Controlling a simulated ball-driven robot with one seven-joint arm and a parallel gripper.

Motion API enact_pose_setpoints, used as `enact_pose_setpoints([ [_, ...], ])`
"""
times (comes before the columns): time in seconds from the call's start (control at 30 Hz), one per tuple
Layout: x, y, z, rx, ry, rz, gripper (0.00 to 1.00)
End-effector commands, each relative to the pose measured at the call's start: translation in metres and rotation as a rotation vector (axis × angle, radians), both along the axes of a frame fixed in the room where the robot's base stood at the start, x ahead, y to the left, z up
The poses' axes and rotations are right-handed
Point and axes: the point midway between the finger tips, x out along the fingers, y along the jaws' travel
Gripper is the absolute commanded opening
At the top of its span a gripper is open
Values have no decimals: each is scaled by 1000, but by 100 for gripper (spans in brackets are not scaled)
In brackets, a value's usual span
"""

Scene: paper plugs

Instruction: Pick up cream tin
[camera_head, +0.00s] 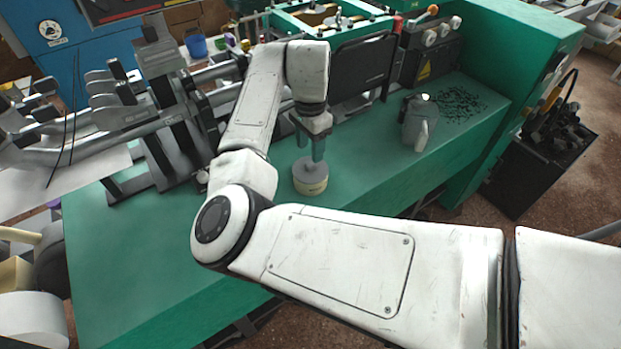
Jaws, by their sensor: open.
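The cream tin (311,184) is a short round tin with a pale yellowish side and a grey lid. It stands upright on the green bench top (140,250), near the middle of the view. My gripper (318,155) points down directly above the tin, its fingers apart with nothing seen held between them. The fingertips are at about the height of the lid; I cannot tell whether they touch it. My white arm crosses the front of the view and hides part of the bench.
A grey jug-like container (418,122) stands on the bench to the right, beside a scatter of small black bits (460,103). Metal machine rails (150,110) fill the back left. A black panel (362,68) stands behind my gripper. Bare bench lies at the front left.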

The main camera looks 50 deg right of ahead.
Motion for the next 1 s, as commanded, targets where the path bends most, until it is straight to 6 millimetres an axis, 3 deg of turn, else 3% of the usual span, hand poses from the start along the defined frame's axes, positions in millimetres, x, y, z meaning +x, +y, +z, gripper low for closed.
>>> enact_pose_setpoints([
  [0.33,-1,0,-44,3,2,1,51],
  [0.67,-1,0,-51,1,1,0,51],
  [1.0,-1,0,-51,1,1,0,18],
])
